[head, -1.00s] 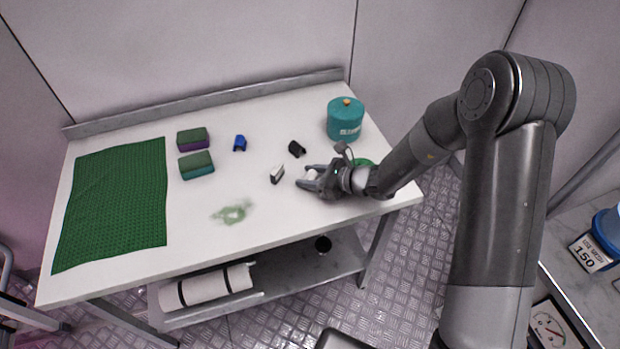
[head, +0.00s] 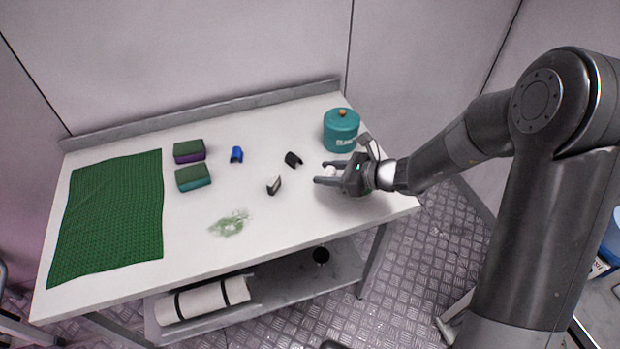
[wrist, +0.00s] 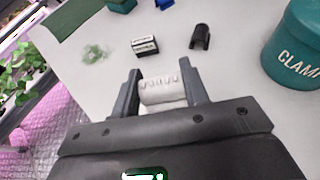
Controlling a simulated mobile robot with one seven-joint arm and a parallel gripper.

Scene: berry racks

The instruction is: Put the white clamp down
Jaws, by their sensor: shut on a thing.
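My gripper (head: 326,174) is over the right part of the white table, with its fingers pointing left. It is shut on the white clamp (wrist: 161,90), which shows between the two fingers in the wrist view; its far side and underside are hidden. In the head view the white clamp (head: 330,171) is a small pale patch between the fingers. I cannot tell exactly how high it is above the table. A black clamp (head: 293,159) and a blue clamp (head: 236,155) lie on the table, left of my gripper.
A teal canister marked CLAMP (head: 341,134) stands behind my gripper. A small black-and-white block (head: 273,186) lies to the left. Two sponges (head: 193,177) (head: 189,151), a green smear (head: 229,224) and a green mat (head: 108,216) are farther left. The table (head: 270,226) is bare toward its front right.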

